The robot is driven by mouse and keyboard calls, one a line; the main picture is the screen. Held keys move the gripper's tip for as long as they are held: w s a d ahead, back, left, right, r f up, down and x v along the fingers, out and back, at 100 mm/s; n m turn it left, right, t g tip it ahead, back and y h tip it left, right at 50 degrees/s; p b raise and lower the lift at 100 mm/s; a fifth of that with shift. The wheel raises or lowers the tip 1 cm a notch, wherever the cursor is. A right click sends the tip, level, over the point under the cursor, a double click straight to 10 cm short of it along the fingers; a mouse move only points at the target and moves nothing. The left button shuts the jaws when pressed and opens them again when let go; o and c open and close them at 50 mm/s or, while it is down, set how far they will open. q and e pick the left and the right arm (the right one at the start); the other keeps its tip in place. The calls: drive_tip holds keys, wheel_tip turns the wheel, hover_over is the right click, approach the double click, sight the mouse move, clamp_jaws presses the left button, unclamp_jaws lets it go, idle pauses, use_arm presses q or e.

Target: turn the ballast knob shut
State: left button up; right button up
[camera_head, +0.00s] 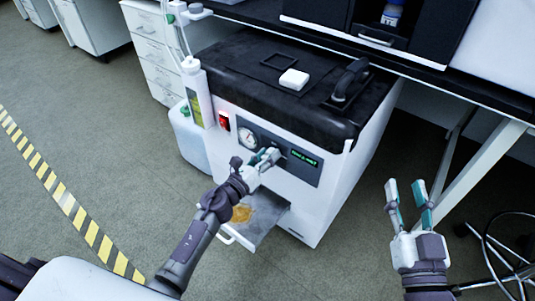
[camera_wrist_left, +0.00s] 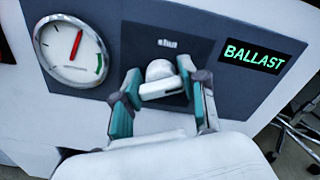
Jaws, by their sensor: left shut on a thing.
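The ballast knob (camera_wrist_left: 160,72) is a pale rounded knob on the dark front panel (camera_wrist_left: 205,50) of a white pump unit (camera_head: 330,185). The word "shut" is printed just above it. My left gripper (camera_wrist_left: 160,95) is shut on the knob, one finger on each side; in the head view my left gripper (camera_head: 266,158) reaches the panel and hides the knob. A green lit "BALLAST" display (camera_wrist_left: 252,56) is right of the knob. My right gripper (camera_head: 408,205) is open and empty, in front of the pump's right side.
A round gauge (camera_wrist_left: 72,52) with a red needle sits left of the knob. A red switch (camera_head: 223,120) is further left. Below the panel, a drawer-like tray (camera_head: 262,222) with a yellowish stain sticks out under my left arm. A bench leg (camera_head: 485,165) and wheeled chair (camera_head: 500,255) stand right.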

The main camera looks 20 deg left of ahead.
use_arm(q)
drive_tip(key=n+p, duration=0.2)
drive_tip(key=n, duration=0.4)
drive_tip(key=shift+a+n, duration=0.15)
drive_tip(key=shift+n, duration=0.15)
drive_tip(key=n+p, duration=0.1)
drive_tip(key=n, duration=0.4)
drive_tip(key=shift+w+f+p, duration=0.1)
drive_tip(key=shift+f+p, duration=0.05)
drive_tip(key=shift+p, duration=0.2)
drive_tip(key=shift+n, duration=0.5)
use_arm(e)
drive_tip(key=s+d+f+g+h, duration=0.1)
drive_tip(key=s+d+f+g, duration=0.1)
drive_tip(key=s+f+g, duration=0.2)
drive_tip(key=s+d+f+g+h, duration=0.2)
drive_tip(key=f+g, duration=0.5)
drive_tip(key=f, duration=0.4)
drive_tip(key=shift+s+d+m, duration=0.15)
drive_tip(key=shift+s+m, duration=0.15)
drive_tip(key=shift+s, duration=0.6)
use_arm(q)
drive_tip(key=o, duration=1.1)
drive_tip(key=shift+o, duration=0.3)
drive_tip(key=shift+f, duration=0.1)
use_arm(e)
drive_tip(key=shift+w, duration=0.1)
